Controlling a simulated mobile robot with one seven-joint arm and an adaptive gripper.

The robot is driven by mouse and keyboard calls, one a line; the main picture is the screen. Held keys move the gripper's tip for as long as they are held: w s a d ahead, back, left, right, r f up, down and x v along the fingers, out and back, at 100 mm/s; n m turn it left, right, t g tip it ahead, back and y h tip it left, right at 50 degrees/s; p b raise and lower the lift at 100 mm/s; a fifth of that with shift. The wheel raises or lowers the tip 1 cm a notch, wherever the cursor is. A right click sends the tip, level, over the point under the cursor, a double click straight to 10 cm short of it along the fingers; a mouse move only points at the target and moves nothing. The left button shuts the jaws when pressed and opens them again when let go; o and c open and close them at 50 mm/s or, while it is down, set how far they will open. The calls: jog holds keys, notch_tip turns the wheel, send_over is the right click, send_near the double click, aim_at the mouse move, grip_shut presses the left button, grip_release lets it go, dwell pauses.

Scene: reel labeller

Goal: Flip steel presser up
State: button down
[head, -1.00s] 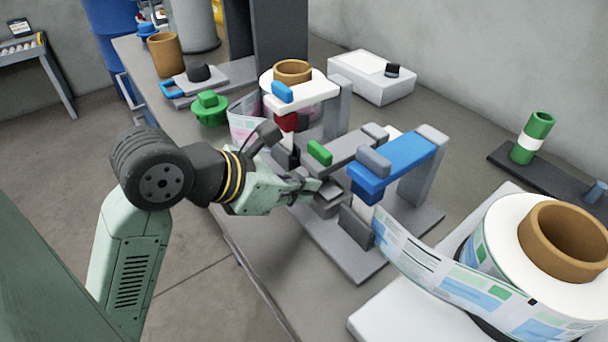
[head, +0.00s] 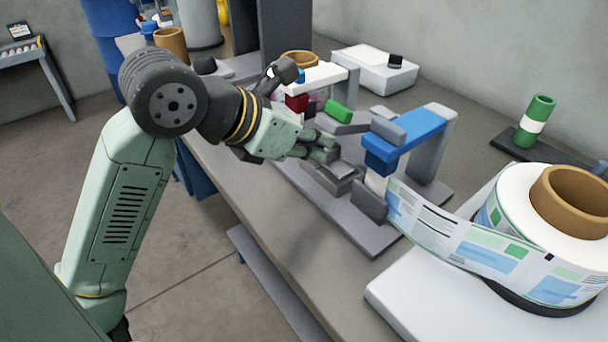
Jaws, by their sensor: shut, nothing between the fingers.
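The steel presser (head: 345,127) is a grey bar with a green block (head: 338,111) on it. It stands in the middle of the labeller, between the white presser arm (head: 316,75) and the blue presser arm (head: 412,132). My gripper (head: 331,153) is shut and empty. Its fingertips are just in front of and below the bar, over a low grey block (head: 336,178) on the base. The bar appears tilted, but its exact angle is unclear. My gripper hides part of the near end, and I cannot tell whether they touch.
A label web (head: 440,230) runs from the blue arm to a large label reel (head: 520,225) at the right. A small upright grey plate (head: 369,201) stands near the front of the grey base plate (head: 375,240). A green and white roll (head: 535,120) stands behind.

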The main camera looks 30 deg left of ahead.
aim_at(344, 110)
jog(key=r, duration=0.2)
jog(key=w+r, duration=0.1)
jog(key=r, duration=0.1)
jog(key=w+r, duration=0.1)
jog(key=r, duration=0.1)
jog(key=shift+w+d, duration=0.2)
jog(key=shift+d, duration=0.2)
jog(key=shift+g+y, duration=0.3)
jog(key=shift+g, duration=0.4)
jog(key=w+r, duration=0.1)
jog(key=r, duration=0.1)
jog(key=w+d+r+p, duration=0.1)
jog(key=w+r, duration=0.1)
jog(key=shift+w, duration=0.15)
jog(key=shift+f, duration=0.15)
